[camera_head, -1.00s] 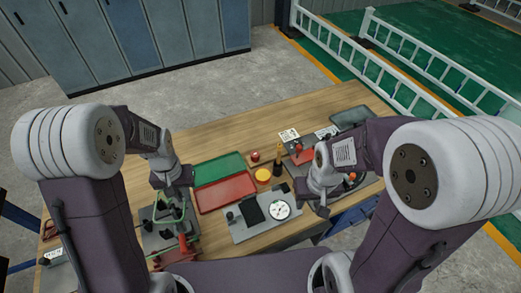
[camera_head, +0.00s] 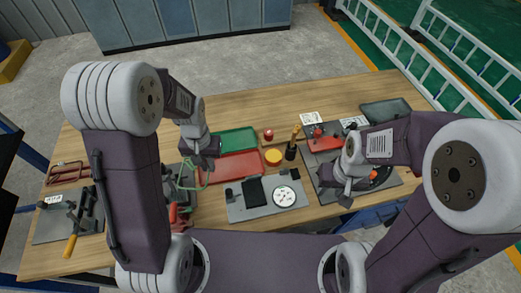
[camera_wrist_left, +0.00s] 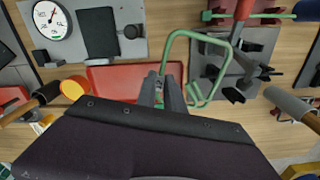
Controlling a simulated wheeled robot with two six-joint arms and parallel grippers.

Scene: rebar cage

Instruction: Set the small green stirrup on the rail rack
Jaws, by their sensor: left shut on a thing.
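The small green stirrup (camera_wrist_left: 200,36) is a thin bent loop in the left wrist view. My left gripper (camera_wrist_left: 168,85) is shut on one side of it, and the loop stands out above and to the right of the fingers. In the head view the stirrup (camera_head: 204,180) shows as a thin green line below my left gripper (camera_head: 207,155), beside the red tray. A grey plate with dark uprights (camera_head: 90,205) stands at the left; I cannot tell if it is the rail rack. My right gripper (camera_head: 346,198) is over the right-hand grey plate; its fingers are too small to read.
The red tray (camera_head: 230,168) and green tray (camera_head: 236,139) lie mid-table. A grey plate with a dial (camera_head: 285,196) is in front. A bench fixture with a red part (camera_wrist_left: 243,10) and another green bar stands near my left gripper. The table's back left is clear.

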